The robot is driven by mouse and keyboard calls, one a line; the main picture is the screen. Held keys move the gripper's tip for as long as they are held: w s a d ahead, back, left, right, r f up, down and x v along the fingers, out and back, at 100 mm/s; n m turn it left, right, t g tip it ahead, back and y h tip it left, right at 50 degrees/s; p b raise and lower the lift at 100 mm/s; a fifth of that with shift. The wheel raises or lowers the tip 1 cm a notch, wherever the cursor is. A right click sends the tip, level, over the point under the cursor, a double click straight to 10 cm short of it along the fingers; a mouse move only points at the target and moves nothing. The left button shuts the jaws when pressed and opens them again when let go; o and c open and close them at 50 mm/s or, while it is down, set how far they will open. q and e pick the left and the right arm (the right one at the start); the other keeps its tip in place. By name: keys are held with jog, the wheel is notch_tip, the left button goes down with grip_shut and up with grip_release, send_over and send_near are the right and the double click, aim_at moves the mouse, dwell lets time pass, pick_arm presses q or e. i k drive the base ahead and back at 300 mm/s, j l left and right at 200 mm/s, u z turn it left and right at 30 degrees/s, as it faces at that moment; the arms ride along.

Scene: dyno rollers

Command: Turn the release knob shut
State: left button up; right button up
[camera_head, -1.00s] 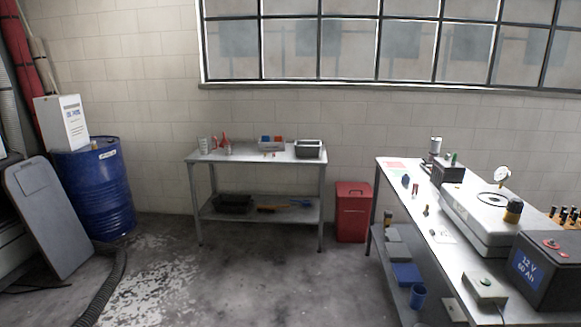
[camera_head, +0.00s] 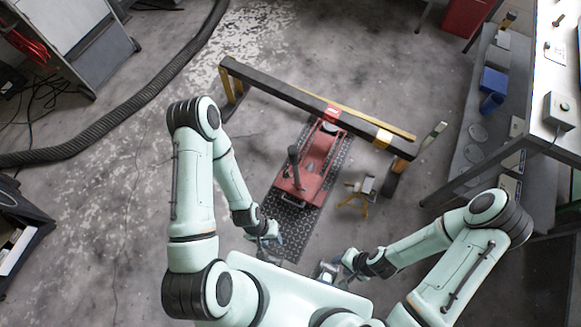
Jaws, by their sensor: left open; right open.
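A red floor jack (camera_head: 311,165) stands on a dark tread plate (camera_head: 283,213) on the floor in front of me. A dark upright handle socket (camera_head: 294,158) rises from its near left side. The release knob is too small to pick out. My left gripper (camera_head: 268,240) is open and empty above the near end of the plate, short of the jack. My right gripper (camera_head: 335,270) is open near my front, right of the plate. Neither gripper touches the jack.
A long dark beam with yellow parts (camera_head: 290,95) spans the far end of the jack. A small yellow-legged stand (camera_head: 361,190) is right of the jack. A workbench (camera_head: 545,110) is at right. A black hose (camera_head: 135,110) curves across the floor at left.

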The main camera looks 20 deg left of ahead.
aim_at(286, 174)
jog(key=k+j+u, duration=0.15)
jog(key=k, duration=0.5)
jog(key=k+j+u, duration=0.1)
jog(key=k, duration=0.5)
jog(key=i+j+z, duration=0.1)
jog(key=z, duration=0.35)
jog(key=j+z, duration=0.2)
jog(key=z, duration=0.25)
jog(key=i+j+z, duration=0.15)
jog(key=j+z, duration=0.15)
jog(key=j, duration=0.25)
jog(key=j+z, duration=0.3)
jog(key=j, duration=0.2)
jog(key=j+z, duration=0.25)
jog(key=j, duration=2)
jog(key=i+j, duration=0.5)
jog(key=j, duration=0.15)
